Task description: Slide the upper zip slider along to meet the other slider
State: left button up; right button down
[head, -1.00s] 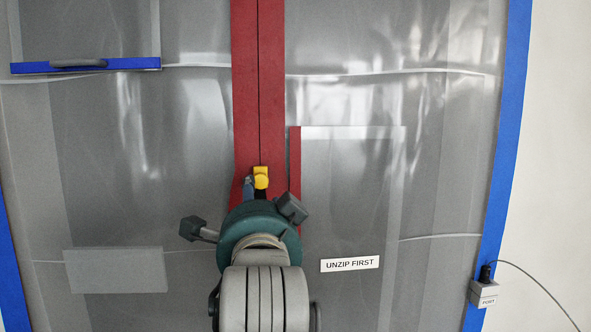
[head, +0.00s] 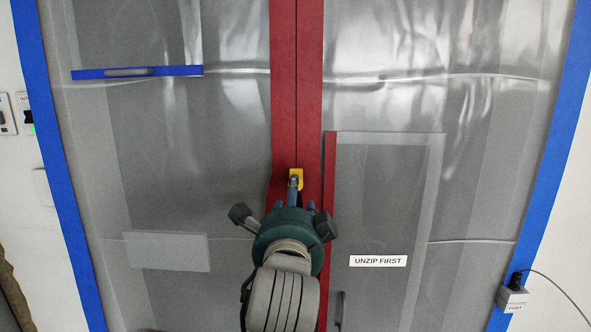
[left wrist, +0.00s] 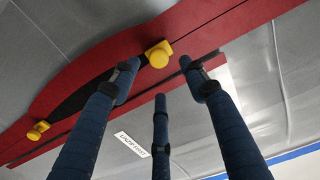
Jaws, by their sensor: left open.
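The upper zip slider (head: 296,174) is yellow and sits on the red zip strip (head: 297,90). In the left wrist view the upper slider (left wrist: 158,54) has a round knob just beyond my fingertips. A second yellow slider (left wrist: 38,131) is farther down the strip, with a dark open gap between the two. In the head view this lower slider is hidden behind my arm. My left gripper (head: 295,196) is open, its three blue fingers pointing at the upper slider. One finger overlaps the slider in the head view; I cannot tell whether they touch. My left gripper (left wrist: 160,78) looks empty.
Grey plastic sheeting framed by blue tape (head: 546,160) surrounds the zip. A flap with a red edge (head: 330,180) and an "UNZIP FIRST" label (head: 378,261) lie to the right. A port box (head: 512,297) with a cable is at lower right. A blue bar (head: 90,75) is at upper left.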

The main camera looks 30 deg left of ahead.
pick_arm(q)
jog(key=p+x, duration=0.1)
jog(key=x, duration=0.6)
jog(key=shift+a, duration=0.2)
jog(key=shift+w+f, duration=0.1)
jog(key=shift+w, duration=0.05)
grip_shut()
